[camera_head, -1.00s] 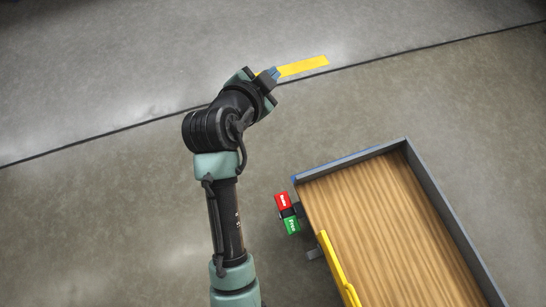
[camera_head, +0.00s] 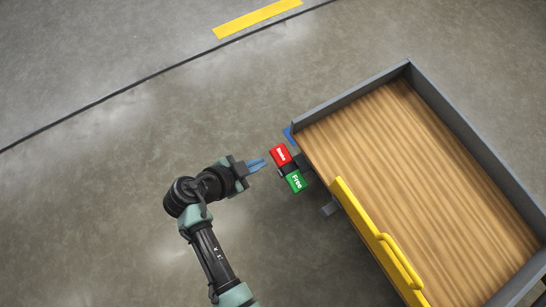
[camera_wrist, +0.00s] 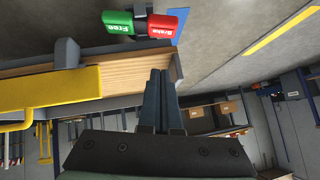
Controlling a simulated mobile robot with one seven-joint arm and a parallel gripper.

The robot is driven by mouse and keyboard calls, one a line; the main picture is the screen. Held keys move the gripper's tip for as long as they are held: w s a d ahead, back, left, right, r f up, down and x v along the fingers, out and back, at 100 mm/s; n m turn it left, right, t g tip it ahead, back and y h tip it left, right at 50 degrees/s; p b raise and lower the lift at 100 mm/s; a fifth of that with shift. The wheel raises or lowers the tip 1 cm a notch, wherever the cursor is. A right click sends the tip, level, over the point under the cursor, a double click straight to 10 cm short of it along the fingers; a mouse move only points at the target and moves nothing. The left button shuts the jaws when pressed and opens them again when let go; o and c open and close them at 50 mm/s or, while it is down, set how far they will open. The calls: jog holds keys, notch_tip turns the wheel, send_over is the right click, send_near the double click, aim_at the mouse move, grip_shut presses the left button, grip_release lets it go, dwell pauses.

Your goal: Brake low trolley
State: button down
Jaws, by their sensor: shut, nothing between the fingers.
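The low trolley (camera_head: 430,150) has a wooden deck, grey side walls and a yellow handle (camera_head: 395,255) along its near left edge. On its left end sits a brake pedal with a red half (camera_head: 280,154) marked "Brake" and a green half (camera_head: 296,181) marked "Free". In the wrist view the red half (camera_wrist: 165,23) and green half (camera_wrist: 118,24) show at the top. My gripper (camera_head: 262,164) is shut and empty, its blue fingers just left of the red half with a small gap. In the wrist view the fingers (camera_wrist: 161,95) overlap the trolley's corner.
A small blue part (camera_head: 288,135) shows at the trolley's corner beside the red half. A yellow floor stripe (camera_head: 257,18) and a dark floor line lie beyond. Shelving with boxes (camera_wrist: 225,108) stands in the wrist view's background.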

jog(key=shift+d+f, duration=0.1)
jog(key=shift+f, duration=0.1)
jog(key=b, duration=0.7)
send_near(283, 155)
jog(key=w+d, duration=0.2)
jog(key=d, duration=0.1)
jog(key=f+b, duration=0.1)
jog(key=w+f+b, duration=0.1)
jog(key=f, duration=0.1)
jog(key=shift+a+f+b, duration=0.1)
jog(key=shift+f+b, duration=0.4)
jog(key=shift+b, duration=0.05)
